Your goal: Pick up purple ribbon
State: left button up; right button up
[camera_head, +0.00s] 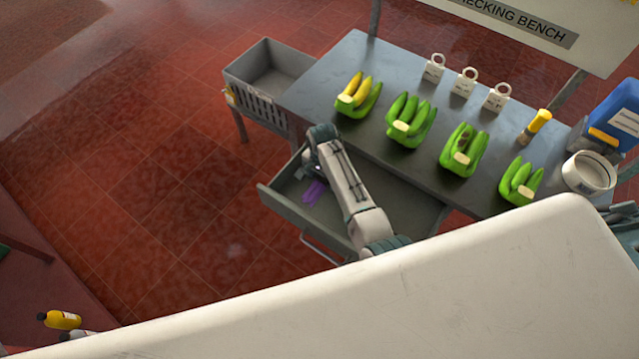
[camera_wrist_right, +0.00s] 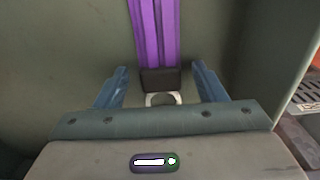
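The purple ribbon (camera_head: 315,192) lies in the open drawer (camera_head: 283,212) under the bench, near the drawer's left end. In the right wrist view the ribbon (camera_wrist_right: 155,30) runs down from the top edge to a dark clasp (camera_wrist_right: 160,80) with a pale ring below it. My right gripper (camera_head: 313,172) reaches down into the drawer. In its wrist view the gripper (camera_wrist_right: 160,72) is open, with one blue finger on each side of the clasp and gaps between. Whether the clasp lies at fingertip depth is unclear. My left gripper is not in view.
The bench (camera_head: 335,75) above the drawer holds several green banana bunches (camera_head: 411,118), white tags with rings (camera_head: 466,80), a brush (camera_head: 535,126) and a white tub (camera_head: 589,173). A grey crate (camera_head: 262,75) stands at the bench's left. The red floor left of the drawer is clear.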

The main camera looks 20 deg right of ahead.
aim_at(322, 180)
jog(key=c, duration=0.9)
jog(key=shift+r+b, duration=1.2)
jog(key=shift+r, duration=3.8)
